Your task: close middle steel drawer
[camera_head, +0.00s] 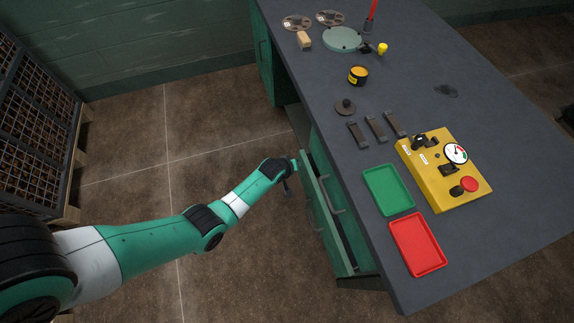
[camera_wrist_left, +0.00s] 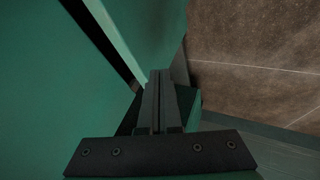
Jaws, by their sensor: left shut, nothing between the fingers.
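The green steel drawer unit (camera_head: 322,150) stands under the desk's left edge. One drawer front (camera_head: 316,205) stands out from it, with a dark gap behind, so this drawer is partly open. A handle shows inside the gap on the front above; I cannot tell for certain that the open one is the middle drawer. My left gripper (camera_head: 288,186) is at the far end of this front, close beside it; contact cannot be told. In the left wrist view its fingers (camera_wrist_left: 160,78) are shut and empty, with green drawer panels to their left. My right gripper is not in view.
The grey desk top (camera_head: 470,100) carries a green tray (camera_head: 388,190), a red tray (camera_head: 418,245), a yellow control box (camera_head: 432,178) and several small parts. Metal crates (camera_head: 40,120) on pallets stand at the left. The brown floor (camera_head: 215,130) between is clear.

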